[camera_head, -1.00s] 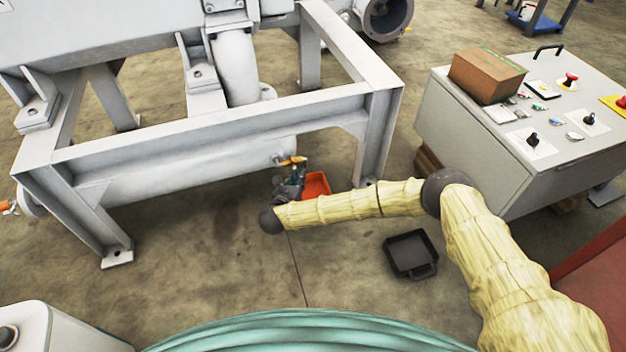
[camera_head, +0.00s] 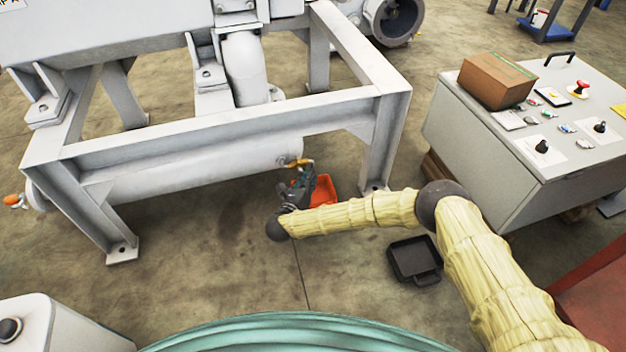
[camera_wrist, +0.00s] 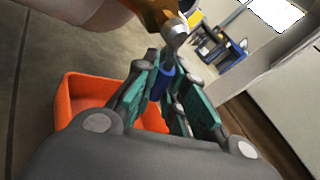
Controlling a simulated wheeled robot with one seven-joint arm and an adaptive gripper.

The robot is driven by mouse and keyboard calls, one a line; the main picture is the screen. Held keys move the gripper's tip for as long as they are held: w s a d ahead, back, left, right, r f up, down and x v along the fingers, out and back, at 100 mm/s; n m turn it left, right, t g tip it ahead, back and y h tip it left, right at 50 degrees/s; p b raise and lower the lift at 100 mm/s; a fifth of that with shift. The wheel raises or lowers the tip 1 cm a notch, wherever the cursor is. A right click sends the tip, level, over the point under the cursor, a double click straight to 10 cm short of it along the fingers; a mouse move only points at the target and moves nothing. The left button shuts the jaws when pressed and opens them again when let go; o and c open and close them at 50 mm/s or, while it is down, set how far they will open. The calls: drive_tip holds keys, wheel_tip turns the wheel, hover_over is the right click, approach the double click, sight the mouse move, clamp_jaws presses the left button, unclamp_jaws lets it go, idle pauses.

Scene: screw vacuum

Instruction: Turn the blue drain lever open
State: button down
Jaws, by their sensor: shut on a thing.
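The blue drain lever (camera_wrist: 158,84) shows in the wrist view as a short blue piece between the two fingers of my gripper (camera_wrist: 168,90). The gripper is shut on it, and the fingers hide much of the lever. Just beyond the fingertips are a silver rounded fitting (camera_wrist: 175,30) and a brass-coloured valve (camera_wrist: 152,10). In the head view the valve (camera_head: 298,163) sits at the right end of the grey cylinder, and my gripper (camera_head: 306,178) is just below it. The lever is too small to make out clearly there.
An orange-red bin (camera_head: 323,190) stands on the floor right behind my gripper; it also shows in the wrist view (camera_wrist: 82,95). A grey steel frame (camera_head: 230,128) surrounds the cylinder (camera_head: 200,172). A black tray (camera_head: 413,262) lies on the floor. A control cabinet (camera_head: 480,150) stands at the right.

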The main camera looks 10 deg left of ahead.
drive_tip(key=shift+s+f, duration=0.1)
drive_tip(key=shift+f, duration=0.05)
drive_tip(key=c, duration=1.5)
unclamp_jaws()
drive_tip(key=shift+o, duration=0.2)
drive_tip(key=v, duration=1.2)
